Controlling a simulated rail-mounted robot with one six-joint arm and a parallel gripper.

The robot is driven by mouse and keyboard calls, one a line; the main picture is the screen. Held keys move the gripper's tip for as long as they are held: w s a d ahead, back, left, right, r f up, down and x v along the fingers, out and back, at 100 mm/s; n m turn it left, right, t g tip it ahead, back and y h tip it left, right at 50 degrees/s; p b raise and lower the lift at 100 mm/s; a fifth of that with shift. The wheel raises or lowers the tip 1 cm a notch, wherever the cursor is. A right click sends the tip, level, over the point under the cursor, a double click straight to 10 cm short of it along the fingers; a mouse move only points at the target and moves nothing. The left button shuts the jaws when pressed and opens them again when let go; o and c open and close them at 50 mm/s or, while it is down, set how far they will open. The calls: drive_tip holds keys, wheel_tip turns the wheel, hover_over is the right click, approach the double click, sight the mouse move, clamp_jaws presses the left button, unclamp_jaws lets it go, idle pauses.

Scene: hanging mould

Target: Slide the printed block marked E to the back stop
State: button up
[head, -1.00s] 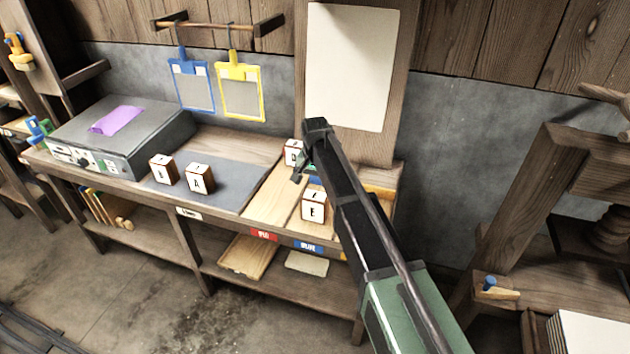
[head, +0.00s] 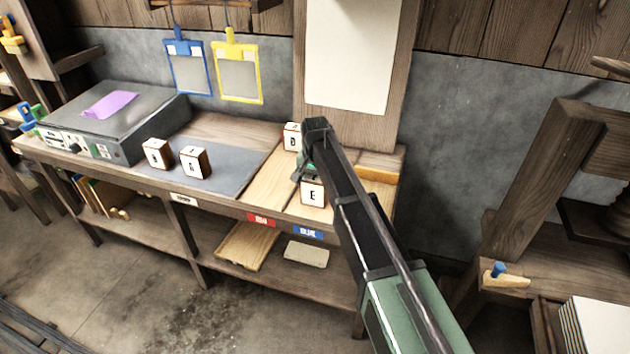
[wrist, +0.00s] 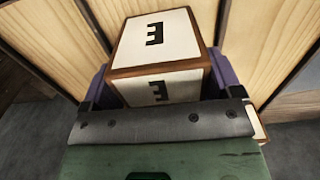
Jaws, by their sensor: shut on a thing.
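The block marked E (head: 313,194) is a white cube with brown edges, standing upright on a light wood lane of the bench above the blue label. In the wrist view block E (wrist: 158,42) sits between the purple fingers of my gripper (wrist: 160,78), which is shut on it. In the head view my gripper (head: 310,174) is at the block's top and back, partly hidden by my arm. An orange-yellow wooden bar (head: 378,175) lies right of my arm; I cannot tell if it is the back stop.
A block marked D (head: 292,136) stands farther back, at the upper left of block E. Two more lettered blocks, one at the left (head: 157,153) and one beside it (head: 195,162), stand on a grey mat (head: 225,176). A pale board (head: 347,55) rises behind the bench.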

drive_tip(key=shift+w+d, duration=0.6)
drive_tip(key=shift+w, duration=1.5)
drive_tip(key=shift+w+d, duration=0.6)
drive_tip(key=shift+w, duration=1.55)
drive_tip(key=shift+w+d, duration=0.6)
drive_tip(key=shift+w, duration=1.5)
drive_tip(key=o, duration=0.8)
wheel_tip(320, 180, up, 11)
drive_tip(key=p, duration=1)
drive_tip(key=shift+f+p, duration=0.1)
drive_tip(key=shift+p, duration=0.3)
